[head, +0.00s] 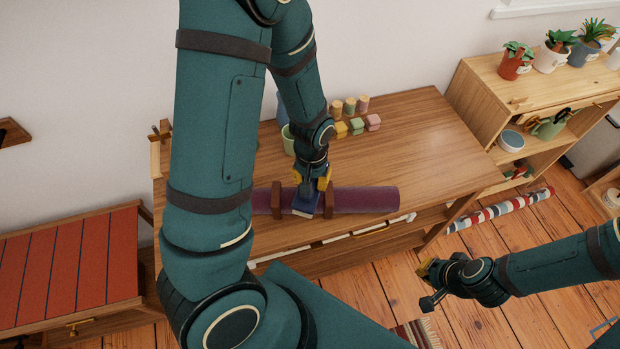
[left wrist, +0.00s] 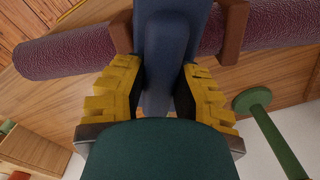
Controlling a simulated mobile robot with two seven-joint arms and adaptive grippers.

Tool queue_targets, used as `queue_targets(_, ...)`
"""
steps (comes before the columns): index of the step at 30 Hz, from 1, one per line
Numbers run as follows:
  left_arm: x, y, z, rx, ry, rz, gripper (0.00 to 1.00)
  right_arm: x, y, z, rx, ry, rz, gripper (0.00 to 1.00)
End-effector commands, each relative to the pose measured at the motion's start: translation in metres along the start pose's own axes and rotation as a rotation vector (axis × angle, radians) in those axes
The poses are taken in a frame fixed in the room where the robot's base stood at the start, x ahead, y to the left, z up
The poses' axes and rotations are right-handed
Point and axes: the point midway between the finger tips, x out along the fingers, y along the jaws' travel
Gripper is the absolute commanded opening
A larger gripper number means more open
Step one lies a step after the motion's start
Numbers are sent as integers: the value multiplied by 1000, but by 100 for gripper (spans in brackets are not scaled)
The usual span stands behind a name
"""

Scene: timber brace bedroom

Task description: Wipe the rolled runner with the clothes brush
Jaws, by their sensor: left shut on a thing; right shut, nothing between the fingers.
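The rolled runner (head: 365,200) is a dark purple roll lying along the wooden desk's front, held by brown supports (head: 328,199). It also shows in the left wrist view (left wrist: 70,48). My left gripper (head: 313,186) is shut on the blue clothes brush (head: 305,203), which is over the runner between two supports. The brush's blue handle fills the space between the yellow fingers in the left wrist view (left wrist: 165,45). The brush appears to meet the runner, but its underside is hidden. My right gripper (head: 428,284) is shut and empty, above the floor in front of the desk.
The desk (head: 430,140) is clear to the right. A wooden shelf (head: 480,88) with potted plants is at right. A striped roll (head: 500,210) lies on the floor.

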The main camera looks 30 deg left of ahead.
Motion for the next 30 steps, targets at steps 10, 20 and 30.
queue_targets(10,-29,0,0,0,0,0,0,-23,-9,-3,0,0,0,0)
queue_targets(20,-58,0,0,-1,0,0,0,-46,-17,-6,0,0,0,0)
queue_targets(30,-60,0,0,-1,-1,0,0,-47,-18,-6,0,0,0,0)
